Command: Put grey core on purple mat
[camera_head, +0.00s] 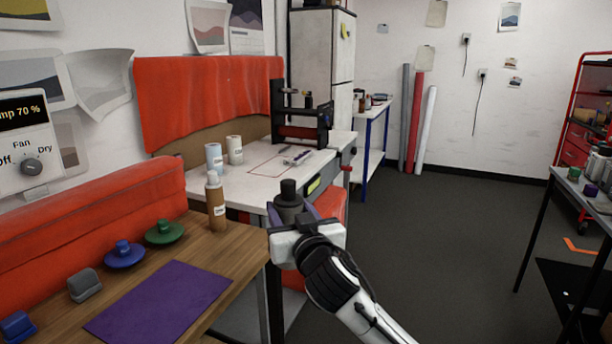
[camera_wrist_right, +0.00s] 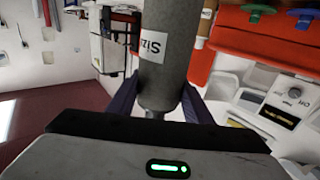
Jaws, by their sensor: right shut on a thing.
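The grey core (camera_head: 289,190) is a dark grey cylinder held upright in the head view. My right gripper (camera_head: 291,213) is shut on it, in front of the white bench and right of the wooden table. In the right wrist view the core (camera_wrist_right: 165,50) carries a white label and stands between the fingers (camera_wrist_right: 158,108). The purple mat (camera_head: 160,303) lies flat on the wooden table at lower left, apart from the core. The mat's visible surface is bare. My left gripper is not in view.
On the wooden table (camera_head: 232,246) stand a brown bottle (camera_head: 216,204), a green knobbed disc (camera_head: 164,232), a blue knobbed disc (camera_head: 124,255), a grey block (camera_head: 84,286) and a blue block (camera_head: 17,328). The white bench (camera_head: 222,183) behind holds two pale rolls.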

